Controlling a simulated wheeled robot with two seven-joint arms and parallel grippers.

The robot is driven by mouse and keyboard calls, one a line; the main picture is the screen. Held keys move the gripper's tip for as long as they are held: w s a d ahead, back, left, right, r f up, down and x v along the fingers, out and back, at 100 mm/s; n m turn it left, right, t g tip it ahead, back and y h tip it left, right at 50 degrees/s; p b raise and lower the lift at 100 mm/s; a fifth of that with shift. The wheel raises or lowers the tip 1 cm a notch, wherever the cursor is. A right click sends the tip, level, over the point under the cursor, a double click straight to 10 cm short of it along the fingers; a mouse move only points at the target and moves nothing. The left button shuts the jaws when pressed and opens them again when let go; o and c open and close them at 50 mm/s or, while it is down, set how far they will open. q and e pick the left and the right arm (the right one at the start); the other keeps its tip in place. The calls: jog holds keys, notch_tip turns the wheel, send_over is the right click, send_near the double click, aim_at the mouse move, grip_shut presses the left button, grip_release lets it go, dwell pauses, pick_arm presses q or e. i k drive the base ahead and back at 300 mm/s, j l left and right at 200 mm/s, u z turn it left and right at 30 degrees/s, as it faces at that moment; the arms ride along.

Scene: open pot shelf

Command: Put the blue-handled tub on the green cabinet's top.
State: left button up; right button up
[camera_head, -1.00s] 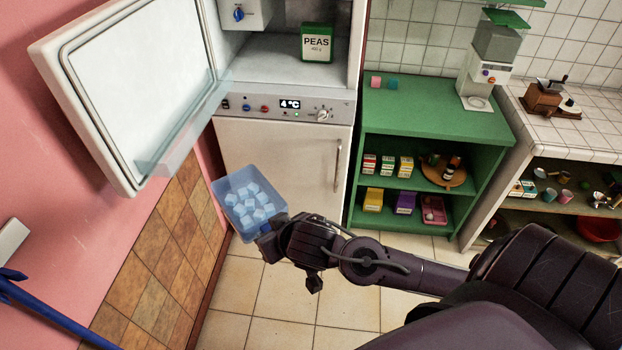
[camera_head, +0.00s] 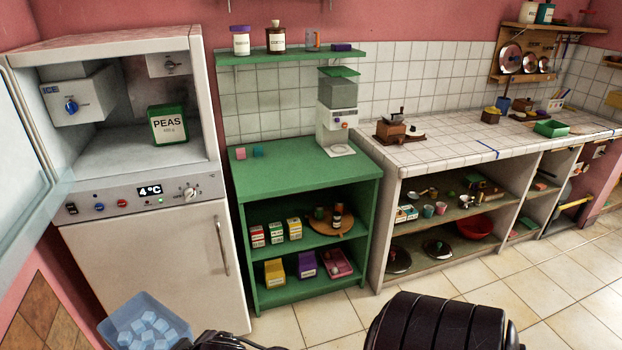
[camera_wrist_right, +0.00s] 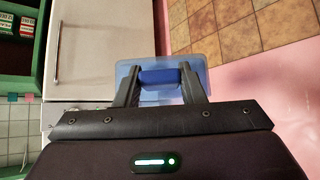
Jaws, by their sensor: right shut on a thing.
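The tub (camera_head: 112,331) is translucent blue and holds several pale blue ice cubes. It hangs in front of the fridge at the lower left of the head view. In the right wrist view, my right gripper (camera_wrist_right: 160,80) is shut on the tub's blue handle (camera_wrist_right: 158,77), with the tub body (camera_wrist_right: 202,66) beyond it. The green cabinet (camera_head: 290,172) stands right of the fridge, and its top is higher than the tub in the head view. My left gripper is not in view.
The fridge (camera_head: 165,265) has its upper door open at left, with a PEAS box (camera_head: 168,124) inside. The front and middle are clear.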

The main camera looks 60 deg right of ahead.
aim_at(282, 174)
jog(key=i+l+z, duration=0.15)
jog(key=z, duration=0.35)
jog(key=i+l+z, duration=0.1)
jog(key=z, duration=0.4)
jog(key=i+z, duration=0.25)
jog(key=z, duration=0.25)
jog(key=i+j+z, duration=0.15)
jog(key=i, duration=0.35)
jog(key=i+j+z, duration=0.15)
jog(key=i, duration=0.3)
jog(key=i+j+z, duration=0.15)
jog(key=i, duration=0.35)
jog(key=i+j+z, duration=0.15)
jog(key=i+j, duration=0.25)
